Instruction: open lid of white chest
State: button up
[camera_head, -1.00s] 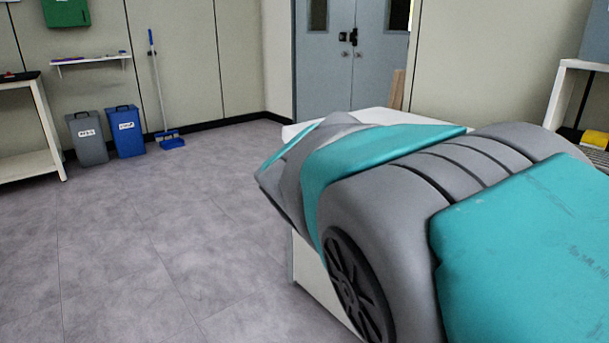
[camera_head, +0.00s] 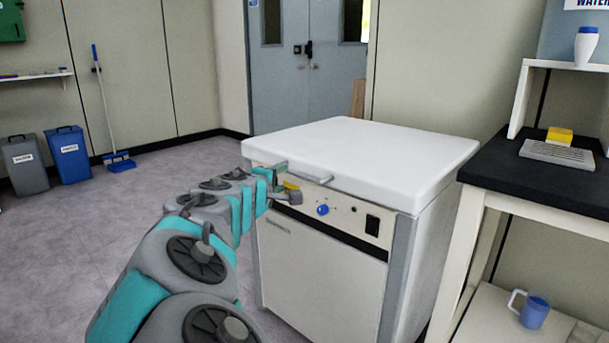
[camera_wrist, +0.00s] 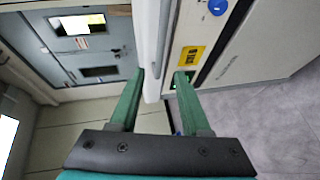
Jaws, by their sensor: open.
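The white chest (camera_head: 318,285) stands ahead with its flat white lid (camera_head: 370,148) closed. A light handle (camera_head: 308,174) juts from the lid's front edge. My gripper (camera_head: 287,181) is at the front left of the chest, close to the handle. In the wrist view my gripper (camera_wrist: 161,74) is open, with its two green fingers apart. The white lid edge (camera_wrist: 149,45) reaches toward the gap between the fingertips. I cannot tell whether either finger touches it. The arm and gripper hide part of the chest's front left.
A black-topped bench (camera_head: 560,185) stands close on the right, with a blue mug (camera_head: 534,312) on its lower shelf. Grey and blue bins (camera_head: 68,155) stand by the far left wall. The floor (camera_head: 70,260) at left is open.

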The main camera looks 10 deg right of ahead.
aim_at(297, 174)
jog(key=shift+w+d+f+h, duration=0.25)
jog(key=shift+w+d, duration=0.15)
jog(key=shift+d, duration=0.2)
jog(key=shift+w+d+f+h, duration=0.25)
jog(key=shift+w+d, duration=0.15)
jog(key=shift+d, duration=0.2)
jog(key=x, duration=0.5)
jog(key=shift+w+d+f, duration=0.1)
jog(key=shift+w, duration=0.05)
jog(key=shift+w+d, duration=0.35)
jog(key=shift+w, duration=0.3)
grip_shut()
